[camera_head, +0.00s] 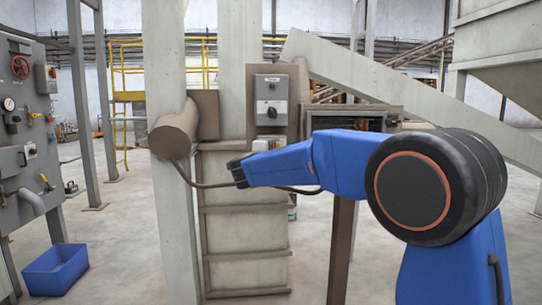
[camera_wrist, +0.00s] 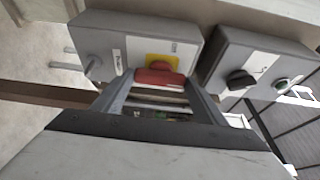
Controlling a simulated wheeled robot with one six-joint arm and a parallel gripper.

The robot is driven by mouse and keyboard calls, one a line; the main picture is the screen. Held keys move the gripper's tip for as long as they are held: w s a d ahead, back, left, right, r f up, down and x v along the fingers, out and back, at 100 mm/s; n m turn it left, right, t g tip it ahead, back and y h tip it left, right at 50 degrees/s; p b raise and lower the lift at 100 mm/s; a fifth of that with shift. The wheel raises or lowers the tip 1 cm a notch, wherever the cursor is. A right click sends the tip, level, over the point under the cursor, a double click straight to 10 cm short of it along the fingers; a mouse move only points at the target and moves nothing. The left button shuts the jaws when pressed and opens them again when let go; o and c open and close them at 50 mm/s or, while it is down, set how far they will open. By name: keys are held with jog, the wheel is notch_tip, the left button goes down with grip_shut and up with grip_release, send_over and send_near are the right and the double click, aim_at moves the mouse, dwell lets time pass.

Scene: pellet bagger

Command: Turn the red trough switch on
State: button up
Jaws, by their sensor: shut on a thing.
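The red trough switch (camera_wrist: 155,77) is a red handle on a yellow plate (camera_wrist: 162,62), on the front of a grey box (camera_wrist: 185,30) in the wrist view. My gripper (camera_wrist: 158,92) is shut on the red handle, with a finger on each side of it. The handle lies roughly crosswise in the wrist picture. A label beside it is too small to read surely. In the head view my gripper is largely hidden by my blue arm, just below the upper grey control box, and the red handle cannot be seen.
The neighbouring grey box (camera_wrist: 242,65) has a black knob (camera_wrist: 240,80) and a green button; it shows in the head view too (camera_head: 271,100). A brown cylinder (camera_head: 174,132) with a cable is to the left. A blue bin (camera_head: 56,270) stands on the floor by the left panel.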

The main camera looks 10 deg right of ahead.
dwell(0.3)
jog(key=o, duration=1.1)
jog(key=shift+c, duration=0.2)
jog(key=v, duration=1.7)
jog(key=shift+s, duration=0.25)
